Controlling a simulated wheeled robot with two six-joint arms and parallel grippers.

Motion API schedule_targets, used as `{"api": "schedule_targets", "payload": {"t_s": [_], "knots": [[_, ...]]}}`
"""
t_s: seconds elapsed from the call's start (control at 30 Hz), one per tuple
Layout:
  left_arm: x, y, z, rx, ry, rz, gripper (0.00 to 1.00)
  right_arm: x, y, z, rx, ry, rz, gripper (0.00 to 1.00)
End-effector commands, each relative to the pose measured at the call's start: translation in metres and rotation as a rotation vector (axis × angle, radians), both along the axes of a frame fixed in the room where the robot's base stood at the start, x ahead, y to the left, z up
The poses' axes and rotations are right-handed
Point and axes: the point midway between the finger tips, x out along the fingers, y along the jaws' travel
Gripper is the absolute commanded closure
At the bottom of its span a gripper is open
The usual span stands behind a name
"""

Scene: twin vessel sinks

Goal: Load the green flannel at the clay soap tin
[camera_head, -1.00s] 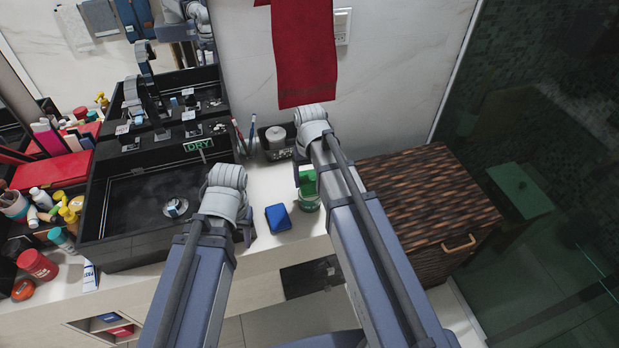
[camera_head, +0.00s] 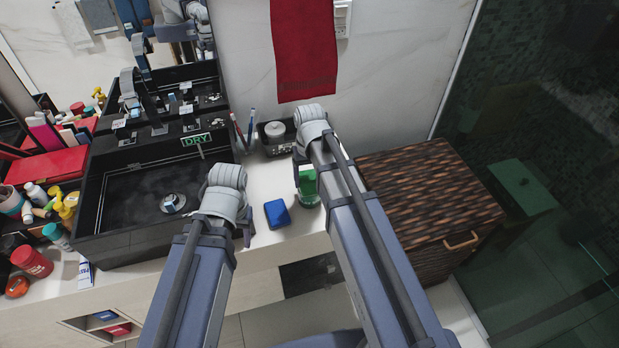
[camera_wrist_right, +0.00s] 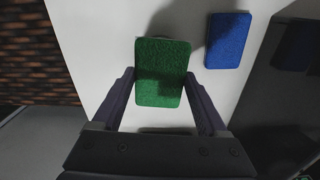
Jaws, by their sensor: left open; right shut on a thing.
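The green flannel (camera_head: 309,188) is a small green rectangle near the counter's front edge, partly hidden by my right arm in the head view. In the right wrist view the flannel (camera_wrist_right: 162,88) lies between both fingers of my right gripper (camera_wrist_right: 161,80), which is shut on it. My left gripper (camera_head: 245,229) is open and empty, mostly hidden behind its own wrist, left of the blue flannel. I cannot identify the clay soap tin for sure; a round orange-brown item (camera_head: 17,287) sits at the far left of the counter.
A blue flannel (camera_head: 277,213) lies between my grippers. A dark tray (camera_head: 275,149) with a round pale item stands behind. A black basin (camera_head: 130,235) is at left, beside crowded bottles. A woven cabinet (camera_head: 420,200) stands at right; a red towel (camera_head: 305,55) hangs behind.

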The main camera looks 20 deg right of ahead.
Motion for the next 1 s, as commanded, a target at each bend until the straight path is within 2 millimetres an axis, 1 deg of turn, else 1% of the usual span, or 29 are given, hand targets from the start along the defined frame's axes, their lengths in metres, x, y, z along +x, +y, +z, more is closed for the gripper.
{"api": "schedule_targets", "payload": {"t_s": [1.0], "knots": [[0.0000, 0.0000, -0.0097, 0.000, 0.000, 0.000, 0.50, -0.0001, 0.0000, -0.0097, 0.000, 0.000, 0.000, 0.68]]}}
